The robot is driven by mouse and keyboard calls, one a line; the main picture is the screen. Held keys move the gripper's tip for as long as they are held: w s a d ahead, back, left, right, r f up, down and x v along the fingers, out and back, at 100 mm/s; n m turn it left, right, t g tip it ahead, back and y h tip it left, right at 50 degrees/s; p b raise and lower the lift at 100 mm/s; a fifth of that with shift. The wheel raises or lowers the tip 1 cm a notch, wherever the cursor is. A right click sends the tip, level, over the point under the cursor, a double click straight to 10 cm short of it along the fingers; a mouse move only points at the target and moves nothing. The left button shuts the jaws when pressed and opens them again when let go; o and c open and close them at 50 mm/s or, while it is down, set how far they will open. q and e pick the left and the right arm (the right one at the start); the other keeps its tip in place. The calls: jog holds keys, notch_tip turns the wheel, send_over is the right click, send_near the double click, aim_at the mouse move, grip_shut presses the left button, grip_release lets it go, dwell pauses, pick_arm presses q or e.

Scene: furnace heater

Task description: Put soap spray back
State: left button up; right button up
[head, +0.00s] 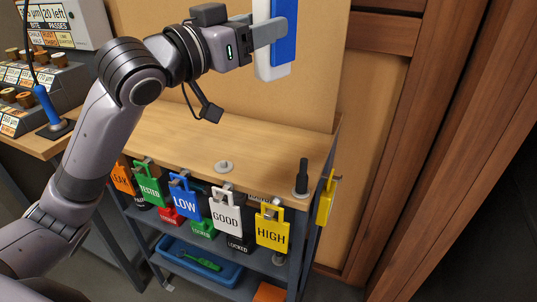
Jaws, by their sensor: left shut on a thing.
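My left gripper (272,32) is shut on a blue-and-white object (287,33), held upright above the back of the wooden bench. The object's top is cut off by the upper picture edge, so I cannot tell for sure that it is the soap spray. The object is apart from the bench top (265,135). My right gripper is not in view.
A small grey disc (223,167) and a dark upright post (302,178) are at the bench's front edge. Colored tags, such as the yellow HIGH tag (271,232), hang below. A blue tray (195,262) is on the lower shelf. The bench middle is clear.

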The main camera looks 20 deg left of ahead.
pick_arm(q)
notch_tip(320, 180, down, 19)
jog(key=b, duration=0.4)
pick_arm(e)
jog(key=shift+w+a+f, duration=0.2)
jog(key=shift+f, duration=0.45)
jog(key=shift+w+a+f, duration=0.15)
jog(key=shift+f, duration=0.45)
pick_arm(q)
jog(key=shift+f, duration=0.1)
jog(key=shift+o, duration=1)
jog(key=shift+f, duration=0.2)
jog(key=o, duration=0.4)
